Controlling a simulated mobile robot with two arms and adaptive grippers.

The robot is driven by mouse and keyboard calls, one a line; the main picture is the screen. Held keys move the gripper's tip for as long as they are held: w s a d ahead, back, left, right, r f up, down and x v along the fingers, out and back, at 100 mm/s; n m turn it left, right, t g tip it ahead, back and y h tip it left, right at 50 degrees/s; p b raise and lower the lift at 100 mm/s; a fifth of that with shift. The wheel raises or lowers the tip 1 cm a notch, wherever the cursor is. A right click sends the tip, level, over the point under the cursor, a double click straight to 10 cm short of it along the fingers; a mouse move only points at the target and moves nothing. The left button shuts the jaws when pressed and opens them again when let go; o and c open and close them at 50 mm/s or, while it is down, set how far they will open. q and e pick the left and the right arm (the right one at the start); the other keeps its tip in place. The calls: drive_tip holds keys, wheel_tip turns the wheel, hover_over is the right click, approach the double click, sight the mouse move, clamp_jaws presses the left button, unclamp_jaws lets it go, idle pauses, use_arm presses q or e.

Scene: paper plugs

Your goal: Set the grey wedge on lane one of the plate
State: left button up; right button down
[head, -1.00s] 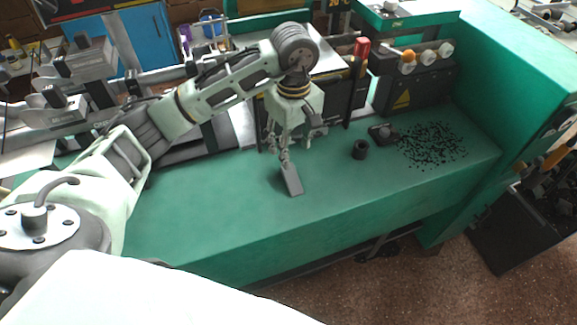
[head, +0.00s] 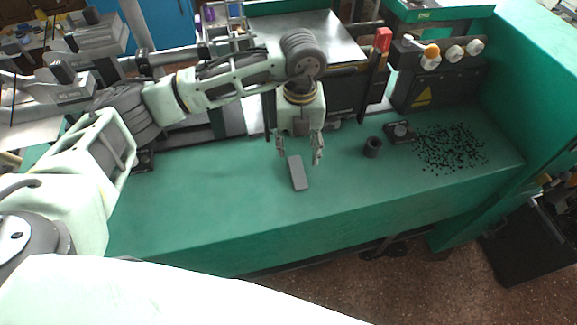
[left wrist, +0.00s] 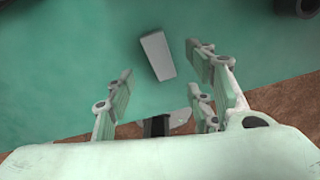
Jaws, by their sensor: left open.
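The grey wedge (head: 298,174), a small oblong block, lies on the green bench top below my left gripper (head: 300,153). It also shows in the left wrist view (left wrist: 157,56), beyond the fingers and apart from them. My right gripper is not in view.
A dark ring (head: 372,147), a small dark block (head: 400,131) and scattered black bits (head: 450,148) are to the right on the bench (head: 210,210). A control box with knobs (head: 440,75) and a red-topped post (head: 382,42) stand behind. The bench's left front is clear.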

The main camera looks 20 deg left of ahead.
sight(297, 166)
use_arm(q)
drive_tip(key=shift+f+n, duration=0.15)
drive_tip(key=shift+n, duration=0.85)
drive_tip(key=shift+f, duration=0.2)
wheel_tip(297, 166, down, 6)
drive_tip(key=shift+w+a+f+p, duration=0.1)
drive_tip(key=shift+a+f+p, duration=0.05)
drive_tip(key=shift+p, duration=0.75)
drive_tip(key=shift+f, duration=0.55)
drive_tip(key=c, duration=1.2)
drive_tip(key=shift+r, duration=0.1)
drive_tip(key=shift+c, duration=0.2)
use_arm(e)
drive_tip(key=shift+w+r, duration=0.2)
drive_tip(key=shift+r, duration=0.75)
use_arm(q)
drive_tip(key=shift+r, duration=0.1)
